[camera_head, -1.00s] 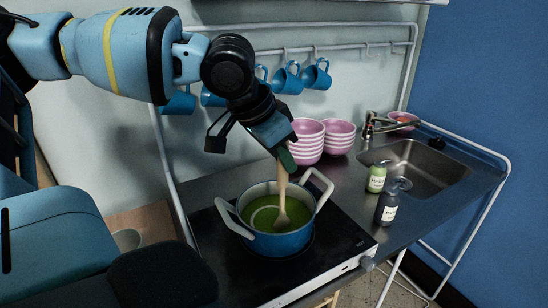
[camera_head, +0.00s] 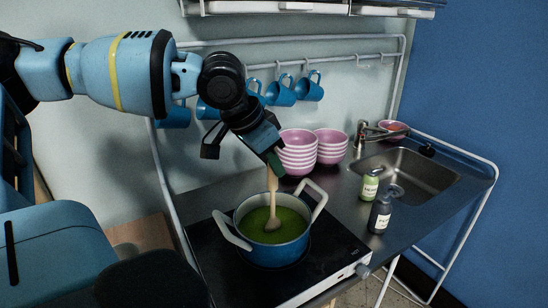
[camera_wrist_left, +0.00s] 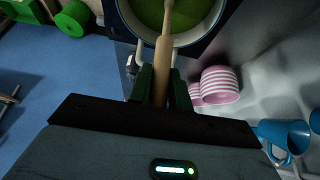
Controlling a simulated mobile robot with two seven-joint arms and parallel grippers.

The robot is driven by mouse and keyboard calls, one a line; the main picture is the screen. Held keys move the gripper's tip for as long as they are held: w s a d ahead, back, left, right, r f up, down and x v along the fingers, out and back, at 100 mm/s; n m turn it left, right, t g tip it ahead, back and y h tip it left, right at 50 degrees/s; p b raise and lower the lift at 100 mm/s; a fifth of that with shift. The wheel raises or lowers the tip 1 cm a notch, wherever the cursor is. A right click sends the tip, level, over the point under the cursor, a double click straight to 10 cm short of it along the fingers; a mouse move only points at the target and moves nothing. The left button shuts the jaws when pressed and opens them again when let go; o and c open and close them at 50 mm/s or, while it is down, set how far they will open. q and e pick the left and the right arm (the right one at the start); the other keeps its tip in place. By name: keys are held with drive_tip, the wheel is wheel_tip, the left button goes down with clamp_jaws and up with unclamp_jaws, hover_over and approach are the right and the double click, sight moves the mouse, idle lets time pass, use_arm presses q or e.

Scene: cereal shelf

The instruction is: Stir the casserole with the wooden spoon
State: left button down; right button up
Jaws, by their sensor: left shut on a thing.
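The blue casserole (camera_head: 272,254) stands on the black hob and holds green soup (camera_head: 290,224). My left gripper (camera_head: 274,165) is above it, shut on the handle of the wooden spoon (camera_head: 272,200). The spoon stands nearly upright with its bowl end in the soup, around the middle of the pot. In the left wrist view the spoon handle (camera_wrist_left: 163,62) runs from between the dark green fingers (camera_wrist_left: 160,85) into the casserole (camera_wrist_left: 126,14). My right gripper is not seen.
Stacked pink striped bowls (camera_head: 297,153) stand behind the casserole. A green bottle (camera_head: 370,184) and a dark bottle (camera_head: 381,214) stand to its right, before the sink (camera_head: 420,172). Blue mugs (camera_head: 280,92) hang from the rail behind.

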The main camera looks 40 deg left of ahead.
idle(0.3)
